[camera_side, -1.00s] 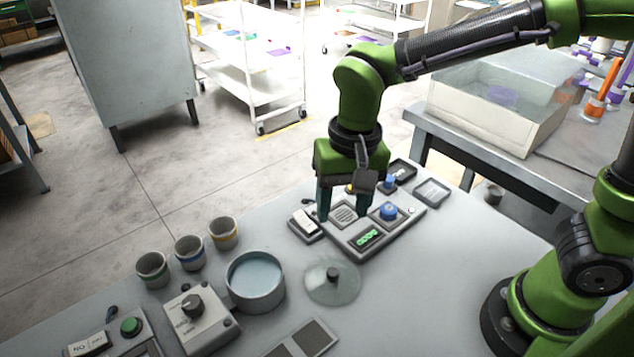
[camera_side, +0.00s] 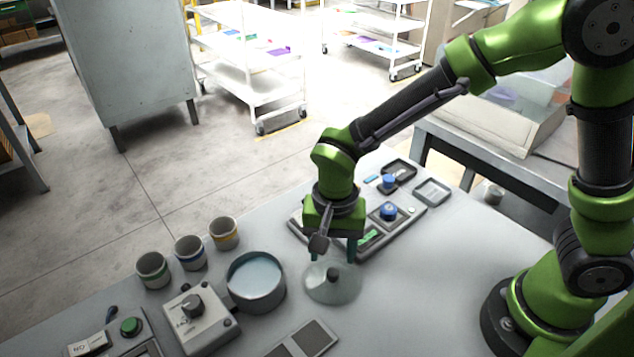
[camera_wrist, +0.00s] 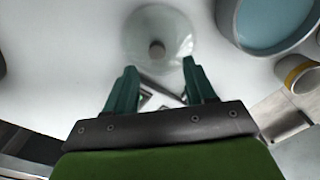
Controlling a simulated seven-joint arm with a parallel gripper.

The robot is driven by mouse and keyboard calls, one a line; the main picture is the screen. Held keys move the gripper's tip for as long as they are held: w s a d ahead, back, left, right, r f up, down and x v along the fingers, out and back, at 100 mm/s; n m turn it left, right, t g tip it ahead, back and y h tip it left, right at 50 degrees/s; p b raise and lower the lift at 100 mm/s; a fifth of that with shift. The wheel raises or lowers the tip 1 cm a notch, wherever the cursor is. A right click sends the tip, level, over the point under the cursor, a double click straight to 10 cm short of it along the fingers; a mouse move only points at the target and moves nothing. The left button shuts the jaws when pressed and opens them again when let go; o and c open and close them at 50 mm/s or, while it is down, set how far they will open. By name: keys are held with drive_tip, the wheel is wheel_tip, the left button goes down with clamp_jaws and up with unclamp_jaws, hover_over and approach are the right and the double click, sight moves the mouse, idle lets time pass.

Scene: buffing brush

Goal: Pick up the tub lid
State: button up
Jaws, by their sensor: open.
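The tub lid (camera_side: 333,288) is a clear round disc with a dark knob (camera_side: 333,274) at its centre. It lies flat on the grey table, just right of the tub (camera_side: 256,283), which is grey with pale blue contents. My gripper (camera_side: 332,256) is above and slightly behind the lid, fingers pointing down, open and empty. In the wrist view the lid (camera_wrist: 158,45) with its brown knob lies beyond the fingertips (camera_wrist: 158,66), roughly centred between them. The tub also shows at the upper right of the wrist view (camera_wrist: 232,28).
Three cups with coloured bands (camera_side: 188,252) stand behind and left of the tub. A dial box (camera_side: 200,318) is in front of the tub. A control panel (camera_side: 390,228) with a blue knob lies behind my gripper. The table right of the lid is clear.

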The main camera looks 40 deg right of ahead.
sight(333, 271)
drive_tip(key=shift+s+a+f, duration=0.1)
drive_tip(key=shift+s+f, duration=0.05)
drive_tip(key=shift+f, duration=1.2)
drive_tip(key=shift+s+f, duration=0.15)
drive_tip(key=shift+f, duration=1.2)
clamp_jaws()
